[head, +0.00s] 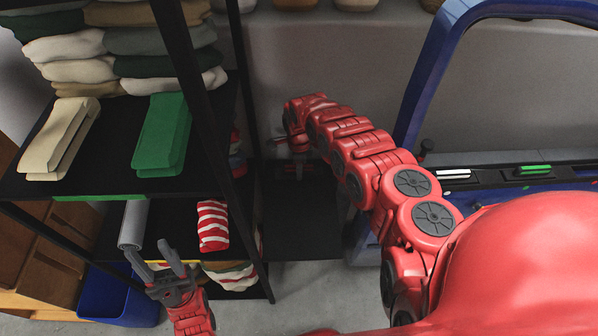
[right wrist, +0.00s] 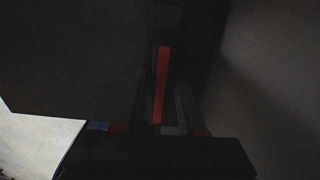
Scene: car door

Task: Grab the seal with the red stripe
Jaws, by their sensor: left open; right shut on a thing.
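My right gripper (head: 296,165) is at the black shelf's right side in the head view, small and partly hidden by shadow. In the right wrist view, its fingers (right wrist: 161,98) are on either side of a dark piece with a red stripe (right wrist: 161,80), the seal, and are shut on it. The seal's ends and full shape are lost in the dark. My left gripper (head: 150,250) is open and empty in front of the lower shelf, at the lower left of the head view.
A blue bin (head: 118,300) stands below. A blue car door (head: 425,75) is at the right.

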